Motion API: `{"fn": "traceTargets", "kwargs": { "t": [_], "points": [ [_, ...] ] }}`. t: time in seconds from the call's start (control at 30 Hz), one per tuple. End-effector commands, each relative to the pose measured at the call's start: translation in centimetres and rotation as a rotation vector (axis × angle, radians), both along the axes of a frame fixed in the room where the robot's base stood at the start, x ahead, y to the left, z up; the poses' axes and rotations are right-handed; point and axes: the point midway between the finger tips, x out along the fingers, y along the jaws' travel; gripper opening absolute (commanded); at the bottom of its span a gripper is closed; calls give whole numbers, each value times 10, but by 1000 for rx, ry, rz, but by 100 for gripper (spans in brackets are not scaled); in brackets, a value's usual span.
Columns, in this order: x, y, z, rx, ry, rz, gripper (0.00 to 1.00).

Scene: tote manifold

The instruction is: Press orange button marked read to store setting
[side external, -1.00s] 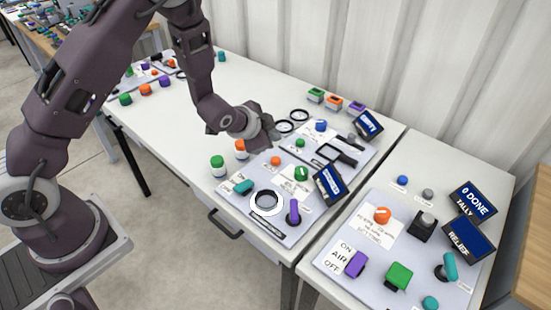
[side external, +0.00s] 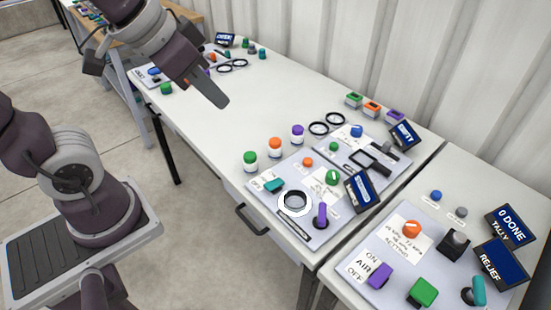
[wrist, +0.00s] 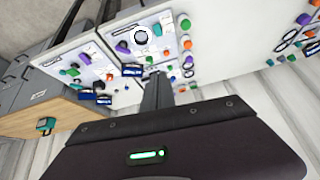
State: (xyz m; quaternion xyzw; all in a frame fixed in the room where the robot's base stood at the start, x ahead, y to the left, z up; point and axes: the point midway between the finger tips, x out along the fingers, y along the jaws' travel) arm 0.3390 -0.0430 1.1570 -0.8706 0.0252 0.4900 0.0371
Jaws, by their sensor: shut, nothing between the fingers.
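A small round orange button (side external: 308,161) sits on the near grey panel (side external: 262,197), left of a green knob (side external: 332,177). I cannot read the word "read" by either one. My gripper (side external: 218,98) is shut and empty, raised over the white table to the left of the panels and apart from every control. Its closed fingers (wrist: 156,95) show in the wrist view, with the panels beyond them.
Jars with green, orange and purple lids (side external: 297,135) stand behind the near panel. Tilted screens (side external: 361,190) rise beside the panels; two at right read "0 DONE TALLY" and "RELIEF" (side external: 501,262). Black rings (side external: 319,128) lie on the table. The table's left middle is clear.

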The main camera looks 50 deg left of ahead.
Motion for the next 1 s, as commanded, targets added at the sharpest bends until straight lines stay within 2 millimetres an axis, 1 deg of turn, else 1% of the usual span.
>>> {"fn": "traceTargets", "kwargs": {
  "t": [0.03, 0.1, 0.2, 0.23, 0.3, 1.0],
  "points": [
    [-25, -1, 5, -13, 2, 24, 0],
    [-54, -2, 5, -27, 25, 53, 0],
    [-78, -3, 3, -37, 46, 77, 0],
    [-81, -3, 2, -38, 50, 81, 0],
    [-84, -4, 2, -40, 55, 84, 0],
    [-83, -3, 2, -38, 54, 82, 0]
  ]
}}
